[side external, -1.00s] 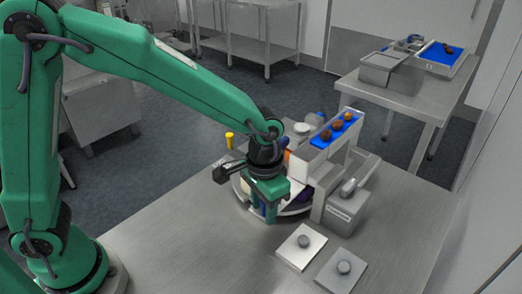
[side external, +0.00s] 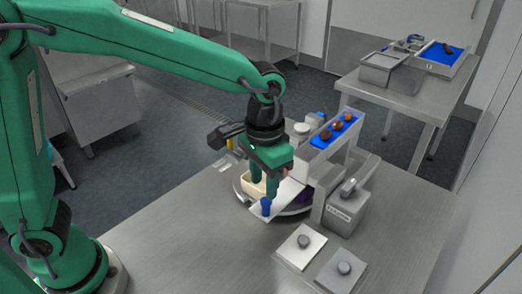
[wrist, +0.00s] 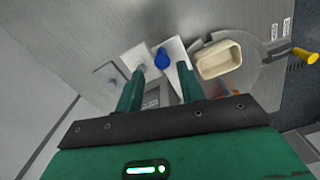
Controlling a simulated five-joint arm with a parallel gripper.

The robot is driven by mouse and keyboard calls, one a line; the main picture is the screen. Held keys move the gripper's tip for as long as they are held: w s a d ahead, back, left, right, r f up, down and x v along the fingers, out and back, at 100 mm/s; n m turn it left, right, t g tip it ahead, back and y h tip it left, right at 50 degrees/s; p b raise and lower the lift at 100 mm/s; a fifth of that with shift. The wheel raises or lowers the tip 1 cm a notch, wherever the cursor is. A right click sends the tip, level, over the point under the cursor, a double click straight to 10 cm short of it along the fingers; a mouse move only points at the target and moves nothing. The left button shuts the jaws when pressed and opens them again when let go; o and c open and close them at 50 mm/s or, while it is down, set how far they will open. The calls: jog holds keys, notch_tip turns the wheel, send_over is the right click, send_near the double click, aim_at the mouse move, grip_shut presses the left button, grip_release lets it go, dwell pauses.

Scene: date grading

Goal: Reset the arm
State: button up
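My gripper (side external: 274,188) is above the near side of a round turntable (side external: 293,213). In the wrist view my gripper (wrist: 161,72) shows its two green fingers apart with nothing held between them. A blue knob (side external: 266,206) stands on a pale panel just below the fingertips. It also shows in the wrist view (wrist: 162,60), beyond and between the fingers, apart from them. My arm is stretched out over the steel table, bent down at the wrist.
A cream tub (wrist: 219,60) sits beside the blue knob. A blue-topped rail (side external: 337,131) holds several brown dates. A grey box (side external: 346,208) stands right of the turntable. Two knobbed plates (side external: 301,245) lie in front. The table's left front (side external: 190,245) is clear.

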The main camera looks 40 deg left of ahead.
jog(key=shift+r, duration=0.1)
jog(key=s+a+r+n+t, duration=0.1)
jog(key=s+a+r+t, duration=0.1)
jog(key=s+a, duration=0.4)
jog(key=s+a+r+n+t, duration=0.2)
jog(key=s+a, duration=0.5)
jog(key=a, duration=0.6)
jog(key=shift+a+r+t, duration=0.35)
jog(key=shift+r+t, duration=0.45)
jog(key=shift+r, duration=0.4)
dwell(1.5)
